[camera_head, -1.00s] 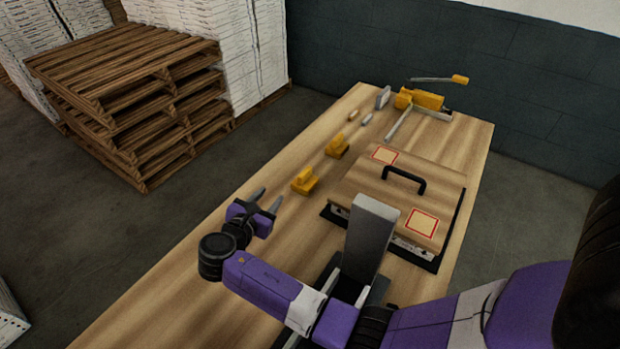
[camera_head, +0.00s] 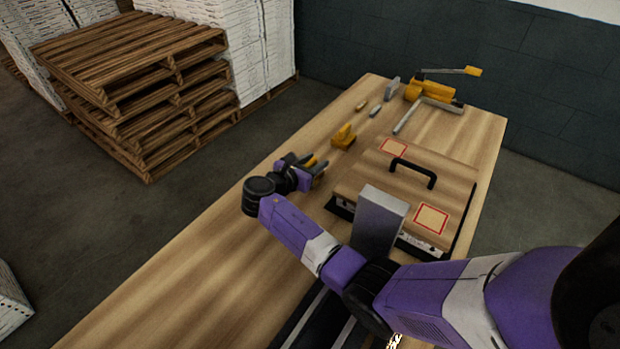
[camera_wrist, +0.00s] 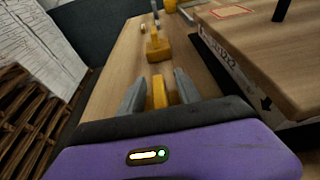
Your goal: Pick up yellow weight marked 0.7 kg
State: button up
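Two yellow weights are on the wooden table (camera_head: 190,262); no marking on either is readable. The nearer yellow weight (camera_head: 311,161) is partly hidden by my gripper in the head view. In the wrist view, its upright yellow part (camera_wrist: 159,92) shows between my two fingers. My gripper (camera_wrist: 158,90) is open around it, with a gap visible on each side. The farther yellow weight (camera_head: 344,136) stands beyond it, and it also shows in the wrist view (camera_wrist: 157,44).
A box with a black handle (camera_head: 412,172) stands right of my gripper. A grey block (camera_head: 378,222) is in front of it. A yellow tool with a lever (camera_head: 430,94) and small pieces (camera_head: 376,109) are at the far end. Pallets (camera_head: 130,80) stand left of the table.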

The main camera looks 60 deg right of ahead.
jog(key=shift+d, duration=0.3)
grip_shut()
jog(key=shift+f, duration=0.1)
dwell(1.0)
